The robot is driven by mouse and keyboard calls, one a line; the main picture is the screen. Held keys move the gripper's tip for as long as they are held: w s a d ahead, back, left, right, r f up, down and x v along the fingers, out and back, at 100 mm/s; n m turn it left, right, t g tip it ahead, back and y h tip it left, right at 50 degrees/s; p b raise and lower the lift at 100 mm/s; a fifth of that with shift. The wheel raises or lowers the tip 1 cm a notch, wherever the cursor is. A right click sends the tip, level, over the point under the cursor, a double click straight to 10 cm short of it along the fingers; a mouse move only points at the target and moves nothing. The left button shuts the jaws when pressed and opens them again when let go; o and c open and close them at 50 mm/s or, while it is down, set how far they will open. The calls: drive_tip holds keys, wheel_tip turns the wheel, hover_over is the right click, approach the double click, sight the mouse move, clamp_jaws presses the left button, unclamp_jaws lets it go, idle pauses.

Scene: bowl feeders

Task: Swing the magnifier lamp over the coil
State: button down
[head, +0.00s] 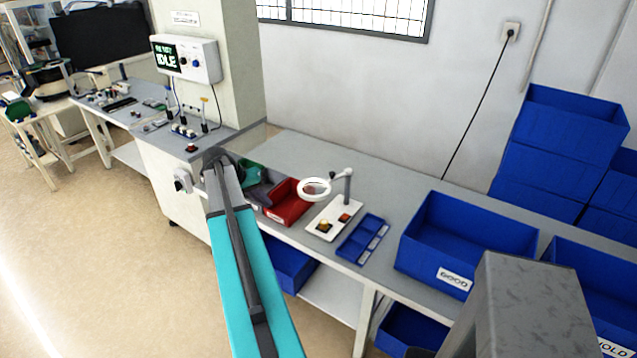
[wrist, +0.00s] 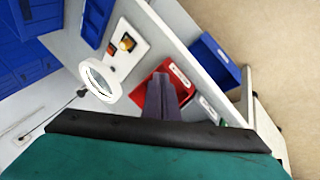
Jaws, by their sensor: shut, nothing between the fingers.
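The magnifier lamp (head: 314,198) has a white ring head on a grey post at the back of a white base plate (head: 331,211). The ring also shows in the wrist view (wrist: 113,94). The coil, a small copper-orange round piece (head: 324,226), lies on the front of the plate and shows in the wrist view (wrist: 127,42). The ring is off to one side of the coil, not above it. My gripper (head: 260,193) is shut and empty, left of the lamp; in the wrist view its fingers (wrist: 161,85) overlap the red bin and are apart from the ring.
A red bin (head: 289,209) stands left of the plate, partly behind my gripper. A blue divided tray (head: 362,239) lies to its right, then a large blue bin marked GOOD (head: 455,270). A pillar (head: 213,107) with a control box (head: 200,61) rises at left.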

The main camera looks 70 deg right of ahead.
sight(326, 188)
drive_tip(key=s+d+r+m+h, duration=0.1)
drive_tip(key=s+d+r+m, duration=0.1)
drive_tip(key=s+d+r, duration=0.5)
wheel_tip(326, 188, up, 3)
drive_tip(key=shift+d+r+m+g, duration=0.1)
drive_tip(key=shift+d+m+g, duration=0.2)
drive_tip(key=shift+d+g, duration=0.1)
drive_tip(key=shift+s, duration=0.15)
